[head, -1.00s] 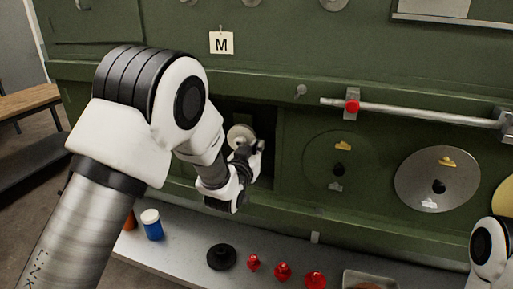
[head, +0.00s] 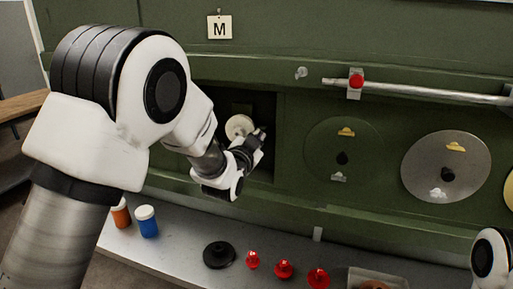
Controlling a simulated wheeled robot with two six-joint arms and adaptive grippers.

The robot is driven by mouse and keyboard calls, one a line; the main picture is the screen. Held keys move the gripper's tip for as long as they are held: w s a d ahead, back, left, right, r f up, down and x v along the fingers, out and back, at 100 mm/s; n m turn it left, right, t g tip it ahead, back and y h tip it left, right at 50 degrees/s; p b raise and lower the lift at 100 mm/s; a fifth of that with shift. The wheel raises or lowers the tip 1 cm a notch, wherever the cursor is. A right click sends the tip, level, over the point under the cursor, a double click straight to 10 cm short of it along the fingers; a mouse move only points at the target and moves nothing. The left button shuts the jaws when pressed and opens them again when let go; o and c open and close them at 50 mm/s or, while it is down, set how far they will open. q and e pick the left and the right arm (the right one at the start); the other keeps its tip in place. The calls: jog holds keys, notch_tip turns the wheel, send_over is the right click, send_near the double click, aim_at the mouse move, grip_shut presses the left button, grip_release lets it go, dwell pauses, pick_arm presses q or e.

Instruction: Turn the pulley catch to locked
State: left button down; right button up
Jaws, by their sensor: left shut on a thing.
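A pale round pulley (head: 239,127) sits inside a dark square recess in the green panel, in the head view. My left arm comes in from the left and covers the lower left of the recess. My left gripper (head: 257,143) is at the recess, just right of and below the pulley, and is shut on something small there. This appears to be the pulley catch, but the dark fingers hide it and I cannot read its position. Only a white and black part of my right arm shows at the lower right edge; its gripper is out of view.
A grey shelf (head: 180,257) below holds a blue jar (head: 147,222), an orange jar (head: 121,214), a black disc (head: 219,255), several red knobs (head: 284,269) and a tray (head: 378,275). A rail (head: 430,90) and round covers (head: 446,167) are to the right.

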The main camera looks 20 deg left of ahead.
pick_arm(q)
jog(key=m+b, duration=0.7)
jog(key=m, duration=0.4)
jog(key=shift+b, duration=0.4)
jog(key=shift+w+r+m, duration=0.1)
jog(key=shift+m, duration=0.3)
jog(key=c, duration=1.3)
grip_release()
jog(key=shift+w, duration=0.1)
jog(key=shift+c, duration=0.2)
jog(key=s, duration=1.2)
jog(key=shift+a+f, duration=0.3)
